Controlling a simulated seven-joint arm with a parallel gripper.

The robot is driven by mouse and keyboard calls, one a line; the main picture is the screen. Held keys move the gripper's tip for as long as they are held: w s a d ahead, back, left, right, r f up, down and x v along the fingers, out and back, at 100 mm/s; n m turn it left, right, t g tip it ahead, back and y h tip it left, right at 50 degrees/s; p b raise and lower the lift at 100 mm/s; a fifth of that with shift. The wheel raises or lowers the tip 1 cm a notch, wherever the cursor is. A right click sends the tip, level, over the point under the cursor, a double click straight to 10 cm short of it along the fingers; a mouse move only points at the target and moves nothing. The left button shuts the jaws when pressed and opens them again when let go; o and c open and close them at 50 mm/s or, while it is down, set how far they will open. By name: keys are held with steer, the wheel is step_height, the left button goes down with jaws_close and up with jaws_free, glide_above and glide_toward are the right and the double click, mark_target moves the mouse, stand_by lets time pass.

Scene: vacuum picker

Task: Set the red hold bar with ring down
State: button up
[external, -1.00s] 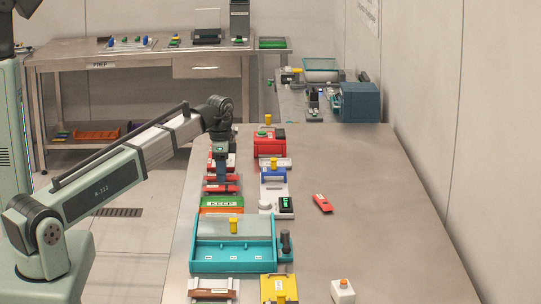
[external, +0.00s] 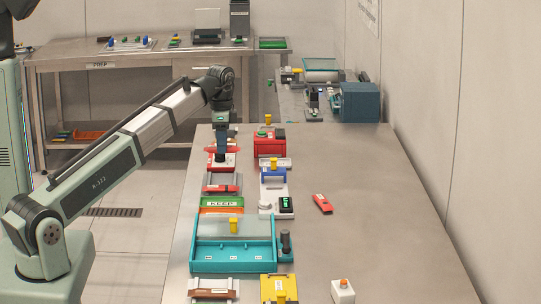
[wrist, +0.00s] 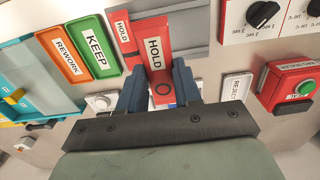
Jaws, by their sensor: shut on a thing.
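My gripper (external: 222,154) is shut on a red bar with a white HOLD label and a dark ring mark. The held bar (wrist: 154,48) sits between my two blue-grey fingers (wrist: 160,85) in the wrist view. In the external view the ends of the held bar (external: 236,149) stick out on both sides of my gripper, above the row of stations at the table's left edge. A second red HOLD bar (wrist: 123,33) lies beside it in the wrist view. I cannot tell how far the held bar is above the surface beneath.
An orange REWORK plate (wrist: 65,53) and a green KEEP plate (wrist: 95,47) are left in the wrist view. The right part of the table (external: 370,190) is mostly clear.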

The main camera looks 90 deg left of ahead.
steer(key=w+d+m, duration=0.4)
steer(key=w+d, duration=1.2)
steer(key=d, duration=0.4)
steer(key=m, duration=0.5)
glide_above(337, 272)
steer(key=f, duration=0.1)
steer(key=shift+d+f, duration=0.1)
steer(key=shift+f, duration=4.85)
steer(key=shift+f, duration=0.15)
steer(key=o, duration=1)
step_height(337, 272, up, 12)
steer(key=shift+r, duration=0.15)
